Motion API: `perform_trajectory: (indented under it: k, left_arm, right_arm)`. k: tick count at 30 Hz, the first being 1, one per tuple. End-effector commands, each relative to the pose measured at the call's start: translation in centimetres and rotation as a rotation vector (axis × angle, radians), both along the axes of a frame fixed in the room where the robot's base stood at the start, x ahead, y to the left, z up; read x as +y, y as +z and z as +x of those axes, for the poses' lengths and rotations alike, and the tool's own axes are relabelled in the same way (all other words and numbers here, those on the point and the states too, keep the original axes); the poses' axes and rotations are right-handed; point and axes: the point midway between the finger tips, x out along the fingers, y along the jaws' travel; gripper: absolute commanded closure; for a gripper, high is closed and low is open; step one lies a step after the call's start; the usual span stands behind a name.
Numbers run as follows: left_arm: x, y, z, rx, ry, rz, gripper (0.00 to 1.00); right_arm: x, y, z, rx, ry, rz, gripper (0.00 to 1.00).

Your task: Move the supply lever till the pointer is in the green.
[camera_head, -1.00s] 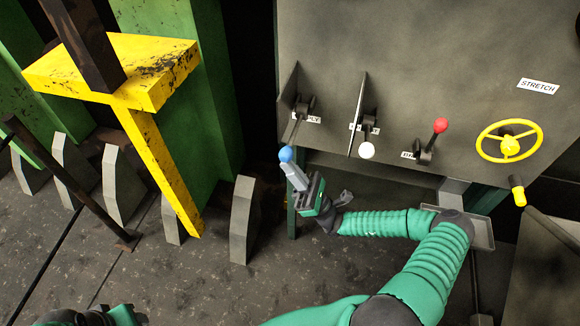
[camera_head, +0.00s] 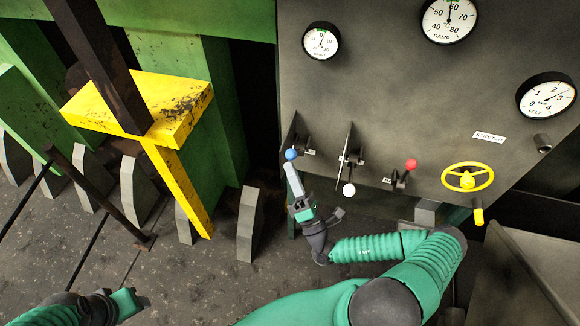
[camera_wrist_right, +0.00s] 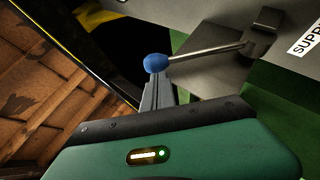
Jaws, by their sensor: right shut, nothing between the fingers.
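The supply lever has a blue knob (camera_head: 291,154) and stands at the left of the panel's lever row. In the right wrist view the knob (camera_wrist_right: 155,63) sits at the tips of my right gripper (camera_wrist_right: 157,88), with its rod (camera_wrist_right: 205,52) running right to a bracket. My right gripper (camera_head: 292,168) is shut, its fingers just below the knob and seemingly against it, not around it. The small gauge (camera_head: 321,41) above the lever has a green mark at its top; its pointer is upward, but whether it lies in the green is too small to tell. My left gripper (camera_head: 127,303) is at lower left.
A white-knobbed lever (camera_head: 349,189), a red-knobbed lever (camera_head: 411,165) and a yellow handwheel (camera_head: 467,177) lie to the right. Two larger gauges, DAMP (camera_head: 449,19) and another (camera_head: 547,96), are on the panel. A yellow beam (camera_head: 178,188) stands left.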

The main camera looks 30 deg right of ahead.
Motion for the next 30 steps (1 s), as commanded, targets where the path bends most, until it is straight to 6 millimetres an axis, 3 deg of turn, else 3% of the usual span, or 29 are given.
perform_trajectory:
  k: [1,3,12,30]
  left_arm:
    - [0.0,2.5,0.0,0.0,0.0,0.0,0.5]
    - [0.0,3.9,0.0,0.0,0.0,0.0,0.5]
    - [0.0,7.8,0.0,0.0,0.0,0.0,0.5]
    - [0.0,8.7,0.0,0.0,0.0,0.0,0.5]
  right_arm:
    - [-0.2,1.9,0.2,0.024,0.0,0.029,1.0]
    - [-0.5,2.5,0.5,0.057,0.0,0.067,1.0]
    - [-1.8,3.8,1.5,0.157,0.0,0.184,1.0]
    - [-2.2,3.8,1.9,0.19,0.0,0.223,1.0]
